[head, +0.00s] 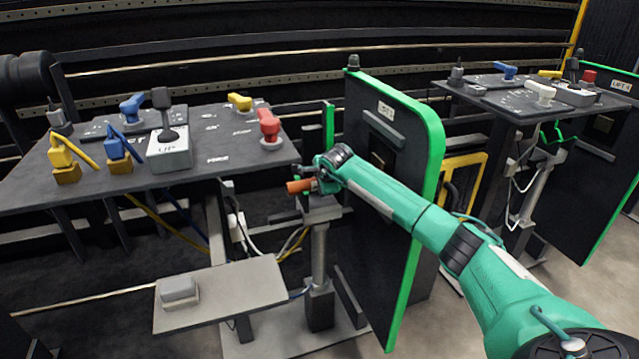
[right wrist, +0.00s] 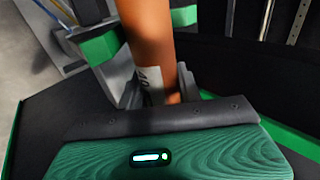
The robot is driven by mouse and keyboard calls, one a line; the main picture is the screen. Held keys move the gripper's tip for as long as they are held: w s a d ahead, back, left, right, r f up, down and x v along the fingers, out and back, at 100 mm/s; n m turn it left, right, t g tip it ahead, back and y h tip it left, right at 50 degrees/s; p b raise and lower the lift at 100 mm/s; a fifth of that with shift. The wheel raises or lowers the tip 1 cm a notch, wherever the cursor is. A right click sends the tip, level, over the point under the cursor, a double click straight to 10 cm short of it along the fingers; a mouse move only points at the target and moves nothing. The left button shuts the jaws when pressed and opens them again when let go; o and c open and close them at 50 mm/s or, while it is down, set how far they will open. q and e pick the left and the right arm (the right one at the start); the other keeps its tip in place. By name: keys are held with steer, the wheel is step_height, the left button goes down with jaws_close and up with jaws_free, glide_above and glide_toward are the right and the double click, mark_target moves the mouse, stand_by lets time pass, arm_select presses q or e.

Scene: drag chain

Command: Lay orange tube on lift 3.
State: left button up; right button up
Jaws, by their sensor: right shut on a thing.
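The orange tube (head: 298,186) is held by my right gripper (head: 316,180), with one end sticking out to the left in the head view. In the right wrist view the tube (right wrist: 146,35) runs between the two fingers of the gripper (right wrist: 153,88), which are shut on it. The nearer lift (head: 320,255) is a metal post beside a dark green-edged panel, with a flat grey top (head: 320,209) just below the tube. I cannot tell whether tube and top touch. The small panel label (head: 386,111) is hard to read. My left gripper is not in view.
A dark control table (head: 215,165) with coloured levers stands left of the lift. The green-edged panel (head: 405,200) stands close behind my right gripper. A low grey shelf (head: 235,290) is below left. A similar table (head: 510,97) and lift stand at right.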

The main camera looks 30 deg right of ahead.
steer(key=o, duration=1.2)
steer(key=shift+r, duration=0.1)
steer(key=shift+c, duration=0.2)
steer(key=shift+r, duration=0.1)
steer(key=shift+s+r, duration=0.1)
steer(key=shift+r, duration=0.05)
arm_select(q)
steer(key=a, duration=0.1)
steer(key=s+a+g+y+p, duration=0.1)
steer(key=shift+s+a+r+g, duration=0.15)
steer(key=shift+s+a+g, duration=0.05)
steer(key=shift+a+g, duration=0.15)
arm_select(e)
steer(key=v, duration=1.3)
steer(key=shift+s+a, duration=0.15)
steer(key=shift+s, duration=0.15)
